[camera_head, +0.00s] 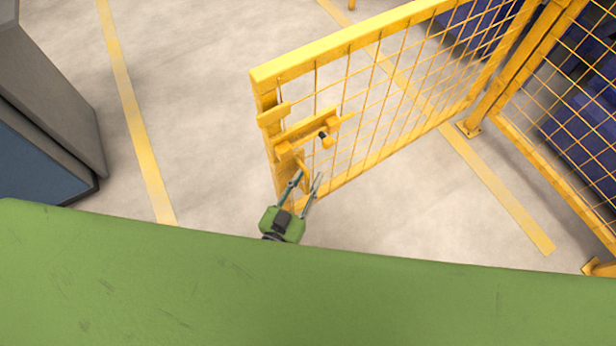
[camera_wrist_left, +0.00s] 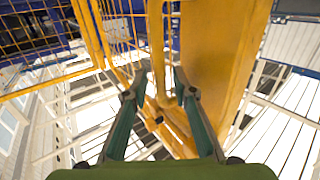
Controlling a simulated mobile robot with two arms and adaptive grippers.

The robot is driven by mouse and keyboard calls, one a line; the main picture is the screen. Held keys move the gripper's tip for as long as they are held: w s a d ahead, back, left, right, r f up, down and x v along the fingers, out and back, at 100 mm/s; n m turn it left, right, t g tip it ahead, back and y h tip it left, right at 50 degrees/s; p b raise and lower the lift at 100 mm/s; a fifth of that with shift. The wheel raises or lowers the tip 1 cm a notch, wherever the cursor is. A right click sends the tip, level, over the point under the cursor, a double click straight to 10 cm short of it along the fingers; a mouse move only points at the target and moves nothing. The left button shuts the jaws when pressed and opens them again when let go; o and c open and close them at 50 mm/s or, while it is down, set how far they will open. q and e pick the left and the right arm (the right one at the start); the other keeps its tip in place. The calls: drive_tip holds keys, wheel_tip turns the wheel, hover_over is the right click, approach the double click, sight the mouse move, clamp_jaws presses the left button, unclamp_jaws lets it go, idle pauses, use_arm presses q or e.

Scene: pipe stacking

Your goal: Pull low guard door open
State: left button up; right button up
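The low guard door (camera_head: 385,95) is a yellow frame with wire mesh, in the middle of the head view. It stands at an angle to the fixed fence, its free end toward the left. A yellow latch and handle (camera_head: 305,135) sit on that free end. My left gripper (camera_head: 310,175) is at the lower part of the handle, fingers spread. In the left wrist view the yellow handle bar (camera_wrist_left: 157,50) shows between the two fingers (camera_wrist_left: 155,88), with gaps on both sides. Whether a finger touches it is unclear. My right gripper is not in view.
A fixed yellow mesh fence (camera_head: 575,130) and post (camera_head: 515,70) stand at the right, with blue equipment behind. A grey and blue cabinet (camera_head: 45,110) stands at the left. Floor between the cabinet and the door is clear, with yellow floor lines (camera_head: 135,110).

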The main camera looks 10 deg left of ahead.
use_arm(q)
drive_tip(key=v, duration=1.1)
drive_tip(key=shift+s+a, duration=0.15)
drive_tip(key=shift+s, duration=0.25)
